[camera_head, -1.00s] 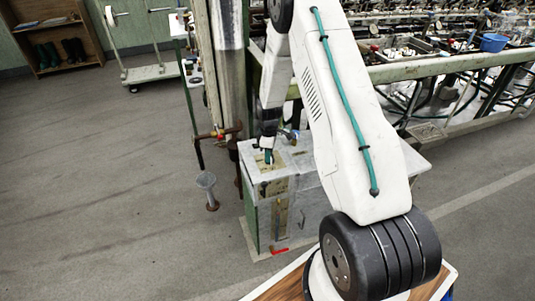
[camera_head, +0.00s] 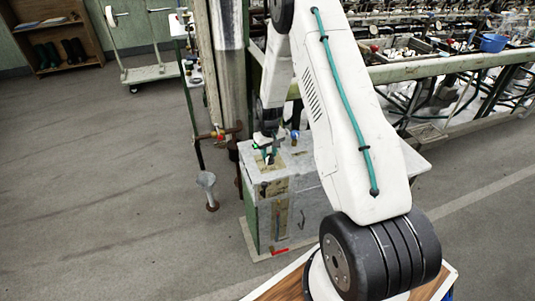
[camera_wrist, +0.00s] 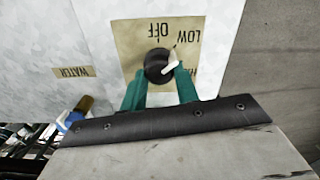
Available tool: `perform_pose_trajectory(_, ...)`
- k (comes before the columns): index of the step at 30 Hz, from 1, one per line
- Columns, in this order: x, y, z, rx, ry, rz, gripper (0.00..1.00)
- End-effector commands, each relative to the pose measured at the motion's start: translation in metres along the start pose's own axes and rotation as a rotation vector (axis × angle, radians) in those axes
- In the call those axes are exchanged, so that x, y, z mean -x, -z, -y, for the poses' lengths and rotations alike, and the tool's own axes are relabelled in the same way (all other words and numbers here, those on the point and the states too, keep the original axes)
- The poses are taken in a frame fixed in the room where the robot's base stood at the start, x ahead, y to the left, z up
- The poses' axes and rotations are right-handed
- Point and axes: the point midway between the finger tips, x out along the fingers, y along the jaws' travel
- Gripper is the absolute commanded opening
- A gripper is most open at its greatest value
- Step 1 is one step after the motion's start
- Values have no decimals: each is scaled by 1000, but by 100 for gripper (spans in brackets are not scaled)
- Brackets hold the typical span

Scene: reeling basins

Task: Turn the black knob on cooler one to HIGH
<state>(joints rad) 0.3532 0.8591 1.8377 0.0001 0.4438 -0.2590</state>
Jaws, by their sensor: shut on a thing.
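The black knob (camera_wrist: 157,64) sits on a yellowed label plate (camera_wrist: 128,42) on top of the grey cooler (camera_head: 300,176). The plate reads OFF, LOW and a third word, upside down in the wrist view. The third word is mostly hidden behind a finger. In the head view my gripper (camera_head: 269,157) is over the cooler's top, and the knob is too small to make out.
A label reading WATER (camera_wrist: 74,72) and a blue and brown fitting (camera_wrist: 78,112) are left of the plate in the wrist view. A pipe with a red-handled valve (camera_head: 219,135) and a funnel-topped stand (camera_head: 207,187) are left of the cooler. Open floor lies further left.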

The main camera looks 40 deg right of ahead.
Motion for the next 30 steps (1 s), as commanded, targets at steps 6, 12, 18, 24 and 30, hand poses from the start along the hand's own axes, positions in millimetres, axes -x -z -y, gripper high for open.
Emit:
perform_pose_trajectory(6, 0, -1, -1, -203, 0, 1, 8)
perform_pose_trajectory(12, 0, -1, 0, -378, 0, 2, 8)
perform_pose_trajectory(18, 0, -1, 0, -518, 0, 2, 8)
perform_pose_trajectory(24, 0, -1, 1, -612, 0, 3, 8)
perform_pose_trajectory(30, 0, -1, 2, -658, 0, 4, 8)
